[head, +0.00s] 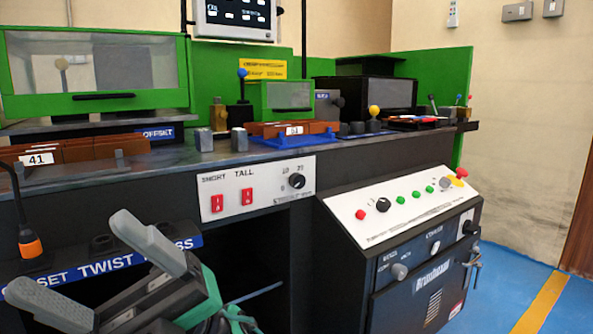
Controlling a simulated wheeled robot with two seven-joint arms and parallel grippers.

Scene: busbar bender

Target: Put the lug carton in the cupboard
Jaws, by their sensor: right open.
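My right gripper (72,258) is at the lower left, with its two grey fingers spread apart and nothing between them. It is in front of the bench, by the blue strip reading "TWIST". I cannot make out a lug carton in this view. No cupboard is clearly identifiable. A dark open space (262,262) shows under the bench, partly hidden by my right gripper. My left gripper is not in view.
The machine bench (230,161) carries brown pieces labelled 41 (80,150), a blue tray (262,141) and green guarded units (95,66). A sloped control panel (400,208) with buttons juts out at right. Blue floor (520,285) is clear at far right.

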